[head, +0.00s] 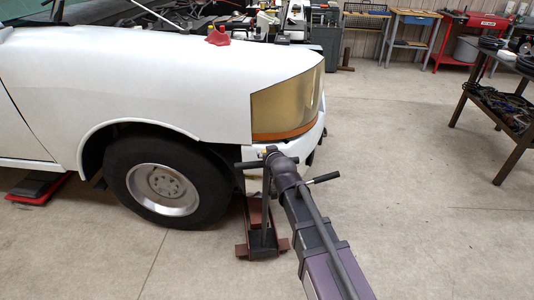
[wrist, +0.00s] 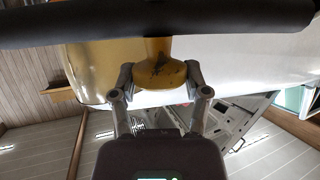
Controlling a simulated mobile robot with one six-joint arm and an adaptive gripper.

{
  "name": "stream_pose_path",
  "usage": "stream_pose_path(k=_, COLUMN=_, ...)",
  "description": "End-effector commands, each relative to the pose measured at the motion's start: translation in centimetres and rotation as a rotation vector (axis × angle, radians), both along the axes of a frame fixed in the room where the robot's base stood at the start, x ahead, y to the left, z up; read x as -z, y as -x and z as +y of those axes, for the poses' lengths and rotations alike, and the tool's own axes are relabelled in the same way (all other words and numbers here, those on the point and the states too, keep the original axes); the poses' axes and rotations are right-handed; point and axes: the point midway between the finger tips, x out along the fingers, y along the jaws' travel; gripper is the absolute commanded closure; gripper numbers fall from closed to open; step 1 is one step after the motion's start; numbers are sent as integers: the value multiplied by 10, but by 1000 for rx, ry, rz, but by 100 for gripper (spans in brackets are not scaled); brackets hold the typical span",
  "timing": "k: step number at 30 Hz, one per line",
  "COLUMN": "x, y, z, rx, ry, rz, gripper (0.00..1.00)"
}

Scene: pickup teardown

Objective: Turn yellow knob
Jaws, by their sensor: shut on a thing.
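The yellow knob (wrist: 157,66) is scuffed with dark marks and sits in the upper middle of the wrist view. My gripper (wrist: 159,76) has a finger on each side of it and is shut on it. A thick dark bar (wrist: 60,24) crosses the top of the wrist view, just beyond the knob. In the head view my gripper (head: 270,152) is at the top of a dark upright stand (head: 264,215), by the truck's front corner. The knob is mostly hidden there by my arm.
The white truck fender (head: 150,85) and amber lamp (head: 288,103) stand close behind my gripper. The front wheel (head: 165,187) is to the left. A dark metal table (head: 516,150) stands at right, with clear concrete floor between.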

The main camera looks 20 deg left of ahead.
Motion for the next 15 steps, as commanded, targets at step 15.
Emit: stream_pose_path(k=15, x=2, y=2, z=0, rx=106, ry=2, rz=8, gripper=87)
